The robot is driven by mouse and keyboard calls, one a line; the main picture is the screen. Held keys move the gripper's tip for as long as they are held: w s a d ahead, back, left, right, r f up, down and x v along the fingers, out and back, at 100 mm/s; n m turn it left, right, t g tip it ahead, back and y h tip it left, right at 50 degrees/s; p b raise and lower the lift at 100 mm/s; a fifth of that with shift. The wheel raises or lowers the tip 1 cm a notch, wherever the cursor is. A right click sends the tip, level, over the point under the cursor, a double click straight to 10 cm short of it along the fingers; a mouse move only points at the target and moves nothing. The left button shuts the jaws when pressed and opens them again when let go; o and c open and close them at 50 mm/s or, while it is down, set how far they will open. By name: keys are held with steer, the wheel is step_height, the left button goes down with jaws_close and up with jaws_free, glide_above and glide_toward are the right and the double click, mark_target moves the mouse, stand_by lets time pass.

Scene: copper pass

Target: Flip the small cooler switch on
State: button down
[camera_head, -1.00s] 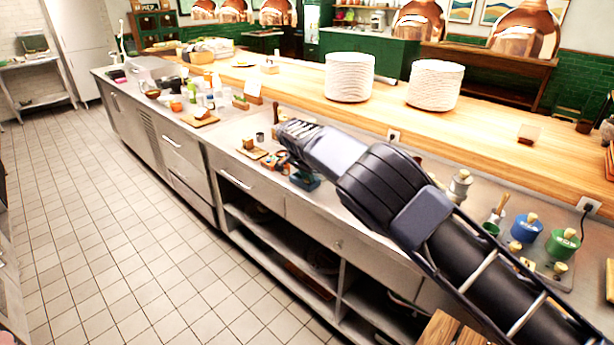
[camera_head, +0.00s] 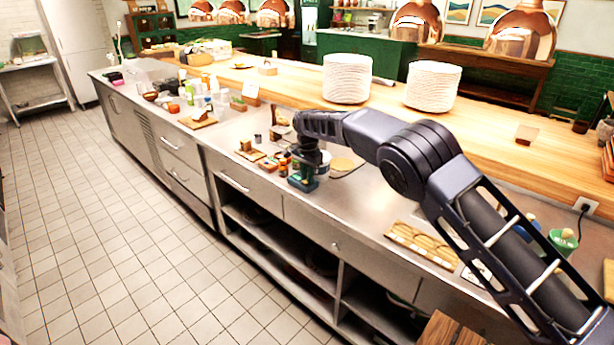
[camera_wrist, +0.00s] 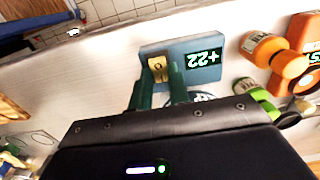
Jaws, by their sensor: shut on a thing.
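A small blue unit (camera_wrist: 206,66) with a green "+22" display stands on the steel counter in the wrist view. A brass switch plate (camera_wrist: 157,70) marked "0" is on its left part. My gripper (camera_wrist: 161,80) has its two green fingers at this switch, shut on it; the fingers hide part of it. In the head view the blue unit (camera_head: 303,183) is near the counter's front edge, and my gripper (camera_head: 308,165) points straight down over it. Which way the switch is set I cannot tell.
An orange device (camera_wrist: 305,38), an orange-capped jar (camera_wrist: 275,50) and a green bottle (camera_wrist: 262,100) stand close to the right of the unit in the wrist view. A tray of bread-like rolls (camera_head: 425,245) lies on the counter under my arm. Plate stacks (camera_head: 346,78) stand on the wooden shelf.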

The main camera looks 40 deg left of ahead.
steer(key=shift+f, duration=0.15)
steer(key=c, duration=1.3)
jaws_free()
step_height(320, 180, up, 11)
